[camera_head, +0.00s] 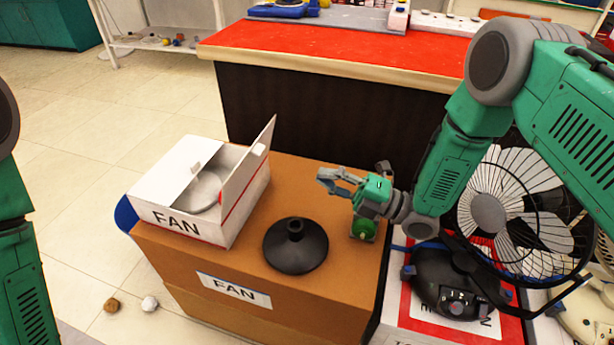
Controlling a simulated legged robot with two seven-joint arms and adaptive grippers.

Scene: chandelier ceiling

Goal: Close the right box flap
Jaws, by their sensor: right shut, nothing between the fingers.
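A small white box (183,224) labelled FAN sits on the left part of a large brown cardboard box. Its right flap (249,168) stands up and leans outward to the right, so the box is open on that side. A grey round part (207,188) shows inside, partly hidden by the flap. My right gripper (325,180) is shut and empty. It is to the right of the flap, apart from it, with its fingers pointing left. My left arm shows at the left edge, but its gripper is out of view.
A black round base (296,246) stands on the brown box (350,288), between the white box and my right arm. A black fan (488,212) stands at the right. A red-topped table (340,45) is behind.

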